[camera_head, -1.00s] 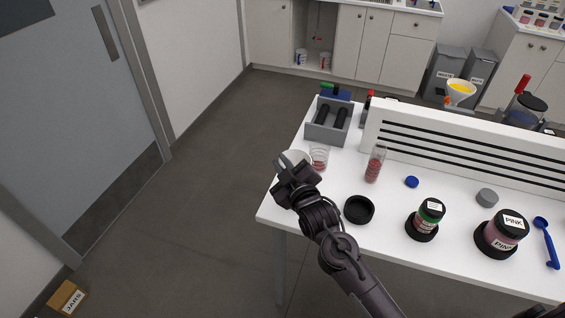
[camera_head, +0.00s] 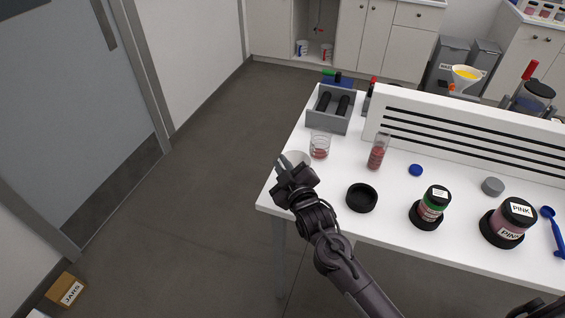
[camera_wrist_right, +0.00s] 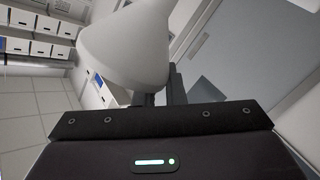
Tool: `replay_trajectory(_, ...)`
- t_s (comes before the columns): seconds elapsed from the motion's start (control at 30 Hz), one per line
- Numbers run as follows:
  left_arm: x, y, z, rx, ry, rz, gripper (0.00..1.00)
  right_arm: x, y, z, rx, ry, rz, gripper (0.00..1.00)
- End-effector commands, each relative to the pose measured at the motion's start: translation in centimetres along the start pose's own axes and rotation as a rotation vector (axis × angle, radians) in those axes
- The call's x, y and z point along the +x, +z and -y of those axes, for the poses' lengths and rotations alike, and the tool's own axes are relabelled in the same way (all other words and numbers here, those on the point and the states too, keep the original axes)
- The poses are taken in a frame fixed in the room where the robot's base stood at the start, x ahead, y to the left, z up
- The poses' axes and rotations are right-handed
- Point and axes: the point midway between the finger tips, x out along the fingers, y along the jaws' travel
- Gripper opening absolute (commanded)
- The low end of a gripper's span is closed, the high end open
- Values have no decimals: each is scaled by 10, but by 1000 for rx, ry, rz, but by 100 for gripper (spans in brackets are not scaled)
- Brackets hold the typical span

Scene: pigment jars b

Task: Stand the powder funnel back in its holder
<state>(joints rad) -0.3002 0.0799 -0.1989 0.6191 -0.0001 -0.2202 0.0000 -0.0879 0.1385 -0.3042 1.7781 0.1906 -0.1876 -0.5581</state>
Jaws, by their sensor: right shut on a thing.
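The white powder funnel (camera_head: 300,157) is in my right gripper (camera_head: 287,164), over the left end of the white table. In the right wrist view, the funnel (camera_wrist_right: 125,48) shows as a smooth white cone, tilted, with the gripper fingers (camera_wrist_right: 160,97) at its lower side. The gripper hides part of the funnel in the head view. A black ring-shaped stand (camera_head: 362,197) sits empty on the table to the right of the gripper; I cannot tell whether it is the funnel's holder. My left gripper is not in view.
A glass beaker with red powder (camera_head: 320,147) stands close behind the gripper, beside a red-filled tube (camera_head: 377,152). A grey box (camera_head: 327,122) is at the back left. A slotted white panel (camera_head: 470,132) runs behind.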

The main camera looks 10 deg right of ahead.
Motion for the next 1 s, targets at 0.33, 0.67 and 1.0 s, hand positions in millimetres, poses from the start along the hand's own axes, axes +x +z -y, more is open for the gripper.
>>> replay_trajectory(0.33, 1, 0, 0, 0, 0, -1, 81, 0, 2, 1, 0, 0, 0, 0)
replay_trajectory(0.67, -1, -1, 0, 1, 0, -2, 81, 0, 1, 1, -2, 2, 1, 0)
replay_trajectory(1.0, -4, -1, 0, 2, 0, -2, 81, 0, 2, 1, -8, 7, 7, 0)
